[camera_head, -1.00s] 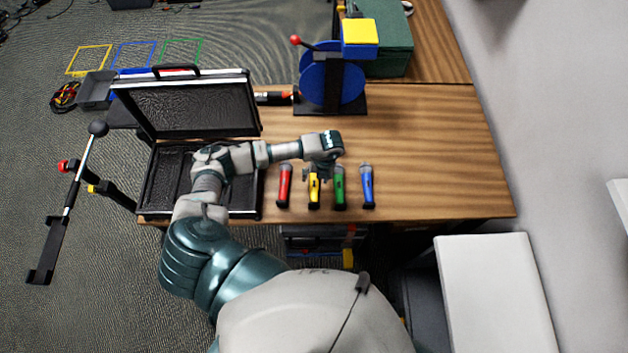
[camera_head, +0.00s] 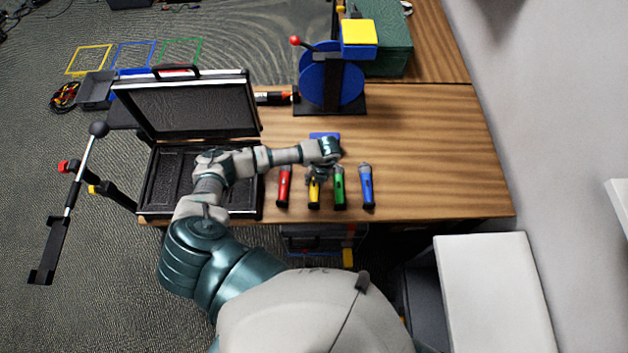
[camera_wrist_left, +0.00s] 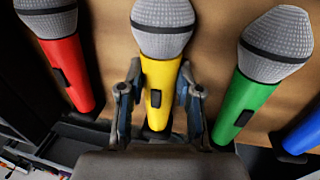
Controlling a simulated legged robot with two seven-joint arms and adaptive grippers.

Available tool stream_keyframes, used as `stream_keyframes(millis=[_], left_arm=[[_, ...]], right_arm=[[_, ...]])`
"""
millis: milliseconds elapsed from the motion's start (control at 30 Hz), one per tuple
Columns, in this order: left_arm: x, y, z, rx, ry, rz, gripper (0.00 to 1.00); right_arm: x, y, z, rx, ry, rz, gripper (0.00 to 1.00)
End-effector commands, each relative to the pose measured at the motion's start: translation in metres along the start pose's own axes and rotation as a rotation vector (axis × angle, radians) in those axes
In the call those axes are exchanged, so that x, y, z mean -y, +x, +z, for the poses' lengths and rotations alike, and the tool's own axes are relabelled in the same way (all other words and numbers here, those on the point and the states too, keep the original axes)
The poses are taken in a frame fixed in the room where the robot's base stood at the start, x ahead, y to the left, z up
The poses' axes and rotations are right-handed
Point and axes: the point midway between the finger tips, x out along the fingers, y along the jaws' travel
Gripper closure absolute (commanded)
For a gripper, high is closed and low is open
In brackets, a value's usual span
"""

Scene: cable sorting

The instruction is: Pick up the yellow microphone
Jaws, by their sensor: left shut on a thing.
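The yellow microphone (camera_head: 314,196) lies on the wooden table between the red microphone (camera_head: 284,187) and the green microphone (camera_head: 340,188). In the left wrist view the yellow microphone (camera_wrist_left: 160,84) has its grey mesh head at the top and its body between my two fingers. My left gripper (camera_head: 318,175) is over its upper part, and the wrist hides its head in the head view. In the left wrist view my left gripper (camera_wrist_left: 158,108) is shut on the yellow body. My right gripper is not in view.
A blue microphone (camera_head: 366,186) lies right of the green one. An open black case (camera_head: 262,190) stands to the left. A blue reel (camera_head: 318,80) on a stand is behind. The table's right side is clear. A blue item (camera_head: 324,136) shows behind my wrist.

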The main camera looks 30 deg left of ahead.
Motion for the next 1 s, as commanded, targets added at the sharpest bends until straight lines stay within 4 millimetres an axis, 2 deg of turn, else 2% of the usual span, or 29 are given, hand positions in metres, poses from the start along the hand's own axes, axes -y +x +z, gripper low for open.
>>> stream_keyframes(millis=[167, 400, 567, 800, 1000], left_arm=[[-0.001, -0.007, 0.001, 0.001, -0.001, -0.001, 1.00], [-0.007, -0.036, 0.001, 0.003, 0.001, -0.002, 1.00], [-0.008, -0.036, -0.037, -0.001, 0.005, -0.001, 1.00], [-0.008, -0.042, -0.102, -0.002, 0.007, -0.002, 1.00], [-0.009, -0.047, -0.142, -0.001, 0.003, -0.002, 1.00]], right_arm=[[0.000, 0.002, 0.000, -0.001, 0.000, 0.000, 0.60], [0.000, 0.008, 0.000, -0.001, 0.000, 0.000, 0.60], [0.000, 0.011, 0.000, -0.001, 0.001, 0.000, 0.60], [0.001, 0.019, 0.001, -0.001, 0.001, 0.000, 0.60], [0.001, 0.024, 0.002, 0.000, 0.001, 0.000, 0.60]])
